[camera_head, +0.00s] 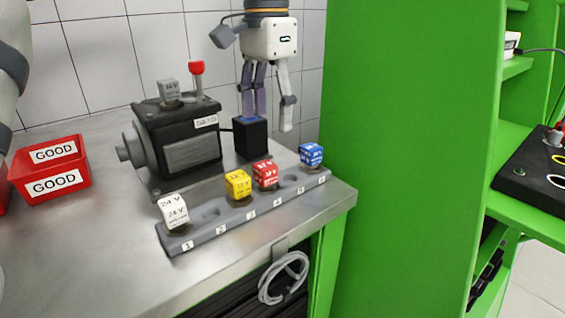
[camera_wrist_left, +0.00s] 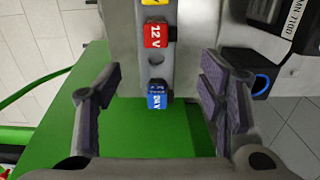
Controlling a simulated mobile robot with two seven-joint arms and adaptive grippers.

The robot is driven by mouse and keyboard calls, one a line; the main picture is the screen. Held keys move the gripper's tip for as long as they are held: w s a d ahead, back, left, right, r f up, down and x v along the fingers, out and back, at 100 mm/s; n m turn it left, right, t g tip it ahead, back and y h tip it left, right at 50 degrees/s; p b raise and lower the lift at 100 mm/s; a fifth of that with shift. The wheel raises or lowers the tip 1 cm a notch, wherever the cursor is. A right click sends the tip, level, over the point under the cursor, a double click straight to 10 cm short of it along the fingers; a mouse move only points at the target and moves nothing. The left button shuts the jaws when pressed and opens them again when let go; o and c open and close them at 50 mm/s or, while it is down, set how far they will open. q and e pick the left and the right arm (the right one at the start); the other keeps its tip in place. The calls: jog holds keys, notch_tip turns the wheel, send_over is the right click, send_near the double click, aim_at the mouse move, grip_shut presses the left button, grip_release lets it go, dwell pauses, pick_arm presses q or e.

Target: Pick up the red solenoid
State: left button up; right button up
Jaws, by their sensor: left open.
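The red solenoid (camera_head: 265,175) is a cube with white print, upright in the grey numbered rack (camera_head: 209,235). It stands between the yellow solenoid (camera_head: 238,184) and an empty round slot. In the left wrist view the red solenoid (camera_wrist_left: 160,35) is above the blue solenoid (camera_wrist_left: 156,97), beyond the fingertips. My left gripper (camera_head: 268,115) points down with its fingers apart and empty, raised above and behind the rack. In the left wrist view its fingers (camera_wrist_left: 158,88) flank the blue solenoid's image without touching it. My right gripper is not in view.
The blue solenoid (camera_head: 311,155) sits at the rack's right end, the white one (camera_head: 173,211) at its left end. The black pump (camera_head: 185,150), with a grey solenoid and red lever (camera_head: 197,68) on top, stands behind. Red GOOD bins (camera_head: 50,168) are left; a green panel (camera_head: 410,150) rises right.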

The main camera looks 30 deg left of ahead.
aim_at(263, 163)
pick_arm(q)
jog(key=f, duration=0.3)
jog(key=s+f, duration=0.1)
jog(key=f, duration=0.6)
jog(key=shift+s+a+f, duration=0.2)
jog(key=shift+a+f, duration=0.1)
jog(key=shift+a, duration=0.05)
jog(key=c, duration=1.1)
